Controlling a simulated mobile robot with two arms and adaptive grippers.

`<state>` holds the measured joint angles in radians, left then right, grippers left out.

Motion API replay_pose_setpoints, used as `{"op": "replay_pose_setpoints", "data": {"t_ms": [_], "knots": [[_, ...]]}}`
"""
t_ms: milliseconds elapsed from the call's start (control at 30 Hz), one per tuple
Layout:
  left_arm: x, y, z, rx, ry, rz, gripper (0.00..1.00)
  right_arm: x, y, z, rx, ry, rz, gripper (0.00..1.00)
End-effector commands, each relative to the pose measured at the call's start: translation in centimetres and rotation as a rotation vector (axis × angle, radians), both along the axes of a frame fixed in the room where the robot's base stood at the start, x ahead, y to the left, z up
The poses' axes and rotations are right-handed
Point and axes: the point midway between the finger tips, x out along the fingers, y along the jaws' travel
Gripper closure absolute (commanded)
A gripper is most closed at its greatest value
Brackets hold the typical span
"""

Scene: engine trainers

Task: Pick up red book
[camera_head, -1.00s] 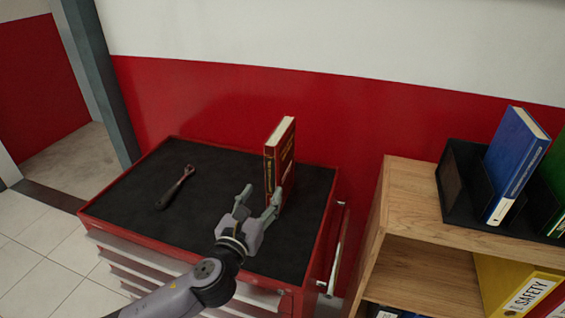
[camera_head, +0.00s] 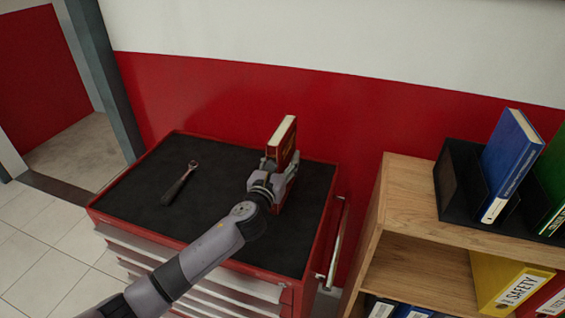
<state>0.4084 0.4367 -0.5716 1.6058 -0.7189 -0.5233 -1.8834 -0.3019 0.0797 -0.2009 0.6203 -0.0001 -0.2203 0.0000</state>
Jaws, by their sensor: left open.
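The red book (camera_head: 283,138) stands upright on the black mat (camera_head: 225,226) of a red tool cabinet. Its top and upper part show; my gripper hides the lower part. My left gripper (camera_head: 281,163) is at the book in the picture, with one finger on each side of it. The fingers look open around the book, and I cannot tell whether they touch it. My right gripper is not in view.
A ratchet wrench (camera_head: 179,183) lies on the mat to the left. A wooden shelf (camera_head: 408,208) stands right of the cabinet, with a black organizer (camera_head: 449,181), a blue book (camera_head: 510,164) and binders. A red and white wall is behind.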

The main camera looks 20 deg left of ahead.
Motion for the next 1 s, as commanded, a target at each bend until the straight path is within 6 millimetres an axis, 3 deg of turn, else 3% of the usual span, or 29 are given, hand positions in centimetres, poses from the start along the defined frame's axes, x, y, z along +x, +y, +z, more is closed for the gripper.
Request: {"op": "replay_pose_setpoints", "data": {"t_ms": [267,1000], "knots": [[0.32,-0.04,0.02,-0.001,-0.001,-0.001,0.5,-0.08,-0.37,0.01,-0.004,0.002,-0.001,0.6],[0.28,-0.03,-0.01,-0.001,0.0,-0.001,0.99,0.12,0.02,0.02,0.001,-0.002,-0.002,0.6]]}}
